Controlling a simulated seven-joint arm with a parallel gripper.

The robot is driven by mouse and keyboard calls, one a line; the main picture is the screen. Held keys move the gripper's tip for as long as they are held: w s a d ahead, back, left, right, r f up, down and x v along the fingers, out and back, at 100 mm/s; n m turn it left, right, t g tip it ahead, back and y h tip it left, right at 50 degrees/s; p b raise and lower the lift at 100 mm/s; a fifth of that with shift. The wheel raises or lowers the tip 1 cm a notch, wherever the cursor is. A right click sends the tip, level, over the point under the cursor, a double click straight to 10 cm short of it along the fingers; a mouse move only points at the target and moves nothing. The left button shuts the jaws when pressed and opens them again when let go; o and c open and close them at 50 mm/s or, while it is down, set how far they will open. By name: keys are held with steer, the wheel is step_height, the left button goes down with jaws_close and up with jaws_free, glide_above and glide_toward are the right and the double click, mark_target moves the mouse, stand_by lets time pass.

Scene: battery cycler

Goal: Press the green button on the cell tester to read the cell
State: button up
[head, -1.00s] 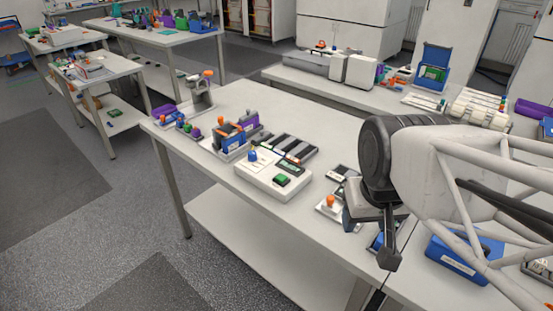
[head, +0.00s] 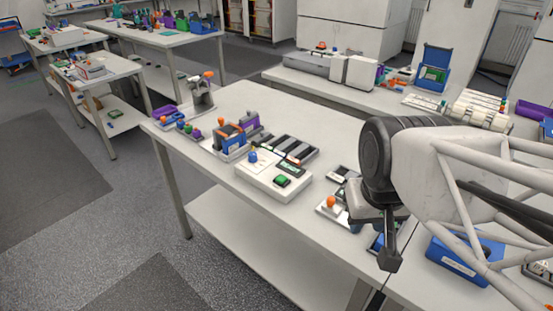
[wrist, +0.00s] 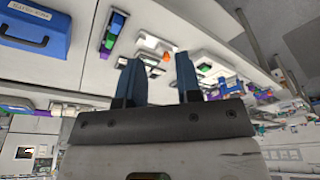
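The cell tester (head: 262,178) is a white box on the near edge of the middle table in the head view. Its green button (head: 282,181) is on top toward the front right, with a blue knob (head: 253,157) at the back left and a small dark display beside the button. My gripper (head: 370,238) is to the right of the tester and apart from it, over the table's near edge. In the wrist view my gripper's two blue fingers (wrist: 158,82) stand apart with nothing between them.
A small plate with an orange knob (head: 331,202) lies between tester and gripper. A blue and orange device (head: 229,137) stands left of the tester, and a tray of dark strips (head: 289,148) lies behind it. A blue case (head: 465,255) is at the right.

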jaws_close()
stand_by(1.4)
